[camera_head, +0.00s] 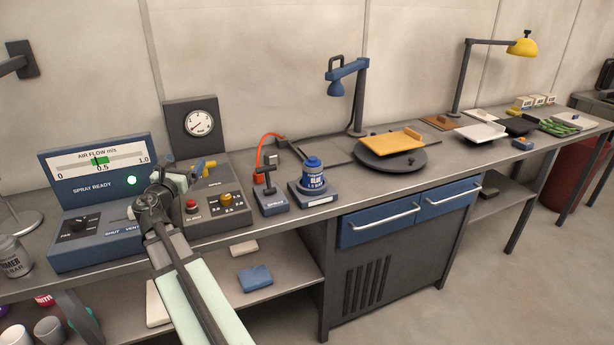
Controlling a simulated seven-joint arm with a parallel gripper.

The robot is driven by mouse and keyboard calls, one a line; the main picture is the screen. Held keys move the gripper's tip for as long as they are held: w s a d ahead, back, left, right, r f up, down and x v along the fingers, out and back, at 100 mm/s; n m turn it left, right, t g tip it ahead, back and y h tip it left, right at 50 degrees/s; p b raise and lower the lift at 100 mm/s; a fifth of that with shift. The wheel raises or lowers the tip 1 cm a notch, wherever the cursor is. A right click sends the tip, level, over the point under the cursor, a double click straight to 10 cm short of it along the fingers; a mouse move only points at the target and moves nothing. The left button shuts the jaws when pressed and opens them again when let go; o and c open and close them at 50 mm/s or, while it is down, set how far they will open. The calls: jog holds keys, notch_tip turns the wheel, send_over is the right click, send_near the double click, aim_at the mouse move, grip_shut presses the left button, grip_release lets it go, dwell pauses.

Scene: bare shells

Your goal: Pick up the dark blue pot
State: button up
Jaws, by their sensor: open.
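The dark blue pot (313,176) stands upright on a small blue-grey base on the bench, right of the control boxes. It has a pale label with writing and a dark top. My arm reaches up from the bottom of the picture, and my gripper (191,174) is at its far end, over the left control boxes. My gripper is open, left of the pot and well apart from it. Its fingers are small and partly hidden by my arm.
A small stand (270,195) with a red hose is just left of the pot. A dark round plate (390,160) with a yellow board is to the right. The gauge box (200,122) stands behind my gripper.

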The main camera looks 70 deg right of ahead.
jog(key=s+d+m+g+h, duration=0.1)
jog(key=s+d+g, duration=0.3)
jog(key=s, duration=0.5)
jog(key=s+d+g, duration=0.1)
jog(key=s+d, duration=0.5)
jog(key=s, duration=0.2)
jog(key=m+g+y, duration=0.2)
send_near(307, 172)
jog(key=d, duration=0.7)
jog(key=s+d, duration=0.1)
jog(key=d, duration=0.2)
jog(key=shift+f, duration=0.2)
jog(key=shift+s+d+f, duration=0.1)
jog(key=shift+s+d, duration=0.15)
jog(key=shift+d, duration=1.05)
jog(key=shift+s+d+f, duration=0.1)
jog(key=shift+s+d, duration=0.1)
jog(key=shift+d, duration=1.1)
jog(key=shift+r, duration=0.1)
jog(key=c, duration=1.2)
